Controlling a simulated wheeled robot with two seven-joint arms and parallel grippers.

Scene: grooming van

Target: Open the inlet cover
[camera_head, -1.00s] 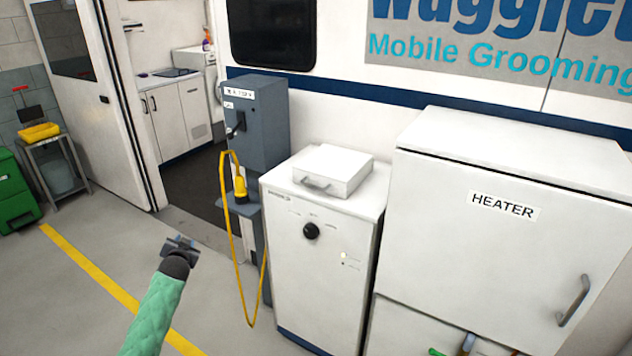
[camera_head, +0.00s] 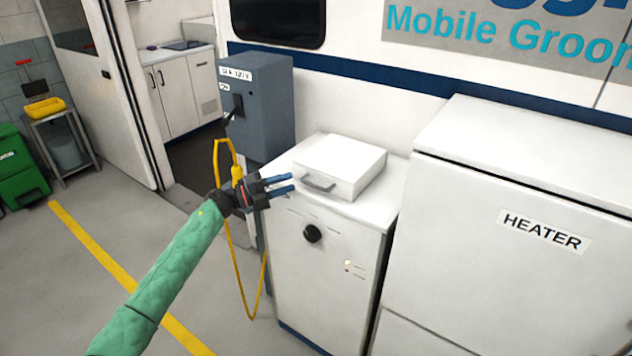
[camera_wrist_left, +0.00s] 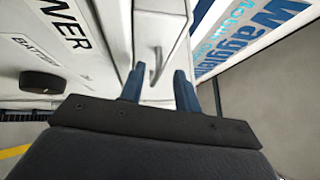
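The inlet cover looks to be the white box-shaped lid (camera_head: 341,164) on top of the white cabinet (camera_head: 325,262). It lies closed, with a grey bar handle (camera_head: 318,183) on its front face. My left gripper (camera_head: 280,184) is open and empty, its two blue fingers pointing right toward the handle, a short gap to the left of it. In the left wrist view the handle (camera_wrist_left: 156,66) shows ahead, between the gripper's fingers (camera_wrist_left: 158,88) and apart from them. My right gripper is not in view.
A black knob (camera_head: 312,233) sits on the cabinet front. A grey post box (camera_head: 262,105) with a yellow cable (camera_head: 232,265) stands behind my left gripper. The white heater cabinet (camera_head: 500,240) stands at the right.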

